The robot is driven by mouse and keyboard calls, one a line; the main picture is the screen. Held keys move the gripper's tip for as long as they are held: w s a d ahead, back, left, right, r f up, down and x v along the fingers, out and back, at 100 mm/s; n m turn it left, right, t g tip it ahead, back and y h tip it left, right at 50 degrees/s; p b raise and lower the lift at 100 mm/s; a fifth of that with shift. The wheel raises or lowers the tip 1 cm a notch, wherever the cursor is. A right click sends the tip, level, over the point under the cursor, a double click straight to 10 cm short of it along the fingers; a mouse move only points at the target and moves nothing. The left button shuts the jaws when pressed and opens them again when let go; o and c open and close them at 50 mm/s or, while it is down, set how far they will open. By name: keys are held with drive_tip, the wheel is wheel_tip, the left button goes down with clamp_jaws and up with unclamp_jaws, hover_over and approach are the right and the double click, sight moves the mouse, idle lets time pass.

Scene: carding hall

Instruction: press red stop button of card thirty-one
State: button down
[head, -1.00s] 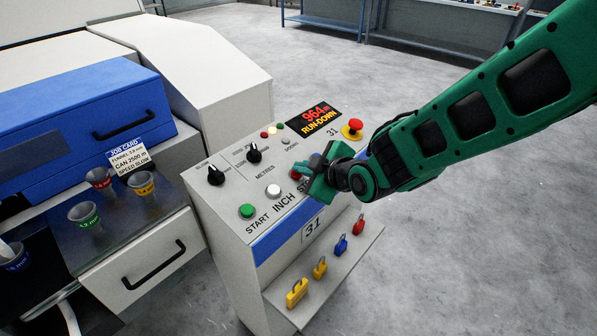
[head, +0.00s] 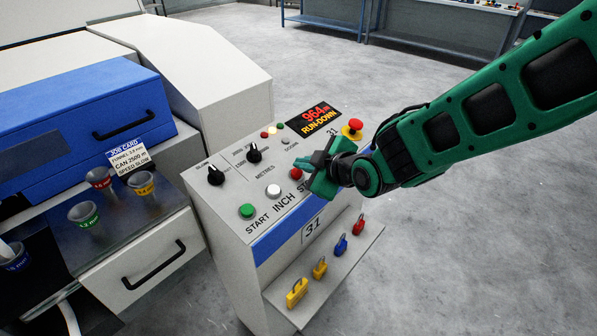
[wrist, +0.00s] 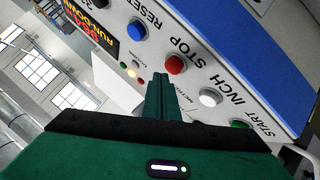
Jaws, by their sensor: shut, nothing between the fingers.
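The control panel (head: 232,228) of card 31 stands in the middle of the head view, with "31" on its front and top. Its red stop button (head: 296,174) shows just left of my gripper (head: 313,172). In the wrist view the red stop button (wrist: 175,64) is by the word STOP, and my shut, empty fingers (wrist: 159,92) are just beside it; I cannot tell whether they touch. The display (head: 314,117) reads "964 m RUN-DOWN".
A green start button (head: 247,211) and a white inch button (head: 273,191) are in the same row. A blue reset button (wrist: 137,30) is on the other side of stop. A red mushroom button (head: 352,128) on yellow is behind. Coloured padlocks (head: 320,268) stand on a lower shelf.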

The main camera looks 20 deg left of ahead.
drive_tip(key=r, duration=0.3)
drive_tip(key=d+r, duration=0.1)
drive_tip(key=r, duration=0.1)
drive_tip(key=shift+s+d, duration=0.1)
drive_tip(key=shift+s, duration=0.15)
idle(0.3)
idle(0.6)
